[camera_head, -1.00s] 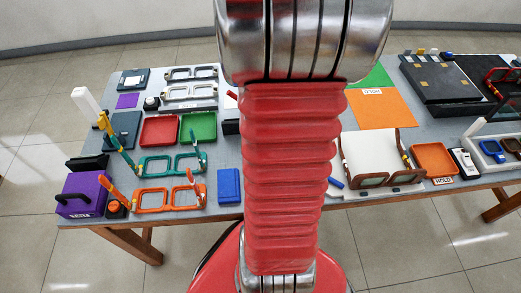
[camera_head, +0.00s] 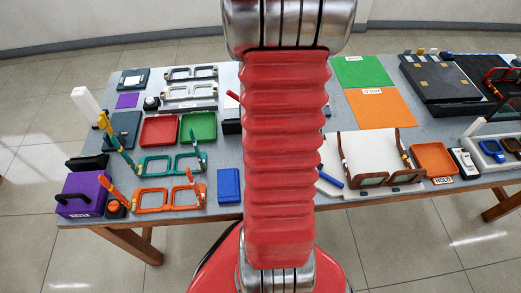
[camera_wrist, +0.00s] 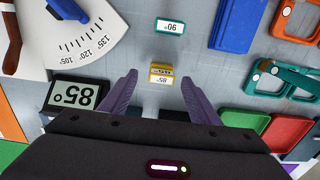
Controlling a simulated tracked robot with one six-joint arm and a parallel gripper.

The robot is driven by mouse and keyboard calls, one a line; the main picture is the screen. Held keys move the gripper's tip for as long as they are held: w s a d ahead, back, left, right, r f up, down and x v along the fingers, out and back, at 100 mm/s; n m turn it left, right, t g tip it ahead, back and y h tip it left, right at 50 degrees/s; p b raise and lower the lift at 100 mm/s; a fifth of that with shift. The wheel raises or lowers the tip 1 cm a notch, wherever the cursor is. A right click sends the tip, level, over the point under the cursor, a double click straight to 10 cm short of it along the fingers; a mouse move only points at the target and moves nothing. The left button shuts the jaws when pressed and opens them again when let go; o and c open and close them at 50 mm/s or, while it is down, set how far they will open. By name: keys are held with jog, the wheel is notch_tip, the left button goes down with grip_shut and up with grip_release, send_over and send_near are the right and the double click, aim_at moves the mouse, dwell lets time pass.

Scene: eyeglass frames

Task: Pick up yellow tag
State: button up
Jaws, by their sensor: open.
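The yellow tag (camera_wrist: 161,75) is a small block with a white label and a dark printed number. It stands on the grey table in the wrist view. My gripper (camera_wrist: 159,81) is open, with its two purple fingers spread to the left and right of the tag. A gap shows on each side, and the fingers do not appear to touch it. How high the fingertips are above the table is hard to tell. In the head view my red arm covers the middle of the table, and neither this tag nor my gripper can be seen.
A teal-edged tag (camera_wrist: 170,27) reading 90 lies beyond the yellow one. A dark display (camera_wrist: 77,94) reading 85° sits left, below a white protractor (camera_wrist: 80,25).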

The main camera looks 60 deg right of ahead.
jog(key=shift+w+f, duration=0.15)
jog(key=shift+f, duration=1.75)
jog(key=shift+c, duration=0.7)
jog(key=c, duration=1)
jog(key=shift+o, duration=0.2)
jog(key=shift+r, duration=5.05)
